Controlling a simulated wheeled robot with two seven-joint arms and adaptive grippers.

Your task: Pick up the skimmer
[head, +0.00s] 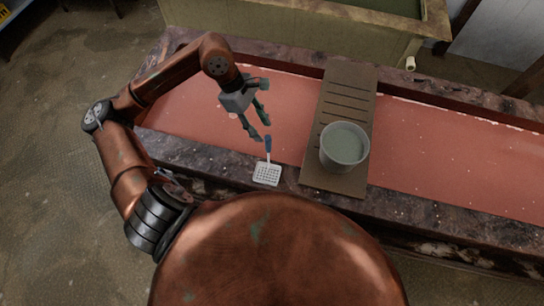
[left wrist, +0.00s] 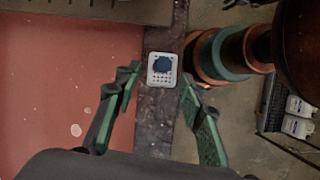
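My left gripper (head: 261,137) is open and empty, just above and beside the handle end. Its green fingers also show spread in the left wrist view (left wrist: 158,80). My right gripper is not in view.
A brown slatted board (head: 325,181) lies across the trough to the right of the skimmer, with a grey bucket (head: 344,147) on it. The red trough surface (head: 430,150) is mostly clear. A large tank (head: 300,40) stands behind.

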